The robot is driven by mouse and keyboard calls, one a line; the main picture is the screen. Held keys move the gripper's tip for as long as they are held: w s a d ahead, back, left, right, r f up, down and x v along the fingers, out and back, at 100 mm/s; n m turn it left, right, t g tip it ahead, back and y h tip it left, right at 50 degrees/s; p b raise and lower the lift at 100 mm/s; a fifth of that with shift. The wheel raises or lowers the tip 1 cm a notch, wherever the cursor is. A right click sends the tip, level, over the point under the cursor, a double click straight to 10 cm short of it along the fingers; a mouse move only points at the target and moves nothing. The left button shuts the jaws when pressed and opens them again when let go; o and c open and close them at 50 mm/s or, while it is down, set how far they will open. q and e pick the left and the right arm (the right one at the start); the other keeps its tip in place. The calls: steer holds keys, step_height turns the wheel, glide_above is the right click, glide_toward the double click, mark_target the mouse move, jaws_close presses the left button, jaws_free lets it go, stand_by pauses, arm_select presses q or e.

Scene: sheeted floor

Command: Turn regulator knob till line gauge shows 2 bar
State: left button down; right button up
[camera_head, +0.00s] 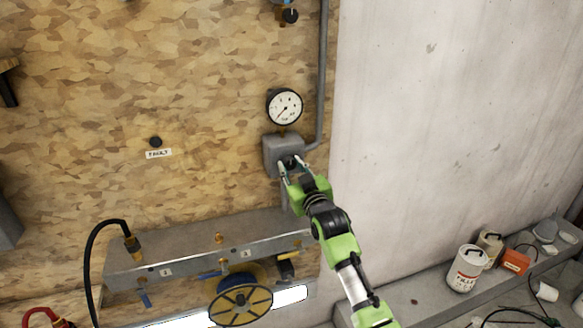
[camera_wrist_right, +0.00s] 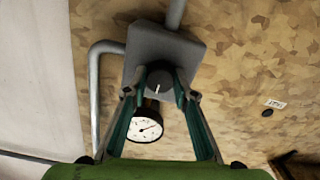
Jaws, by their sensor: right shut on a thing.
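The regulator is a grey box (camera_head: 278,152) on the board wall, below the round white line gauge (camera_head: 285,106). The gauge needle points to the lower left in the head view; its figures are too small to read. My right gripper (camera_head: 292,165) is at the front of the box. In the right wrist view the dark regulator knob (camera_wrist_right: 158,82), with a pale mark, sits between the fingertips of my right gripper (camera_wrist_right: 159,78), which is shut on it. The gauge (camera_wrist_right: 146,127) also shows there between the fingers. My left gripper is not in view.
A grey pipe (camera_head: 322,80) runs up beside the gauge. A small black button (camera_head: 155,142) has a "FAULT" label. Cans (camera_head: 466,268) stand on a ledge at the lower right.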

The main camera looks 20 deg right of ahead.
steer(key=m, duration=0.6)
steer(key=shift+m+p, duration=0.3)
steer(key=shift+m, duration=0.1)
steer(key=m+p, duration=0.1)
steer(key=m, duration=0.5)
steer(key=shift+m, duration=0.4)
steer(key=o, duration=1.1)
steer(key=shift+s, duration=0.15)
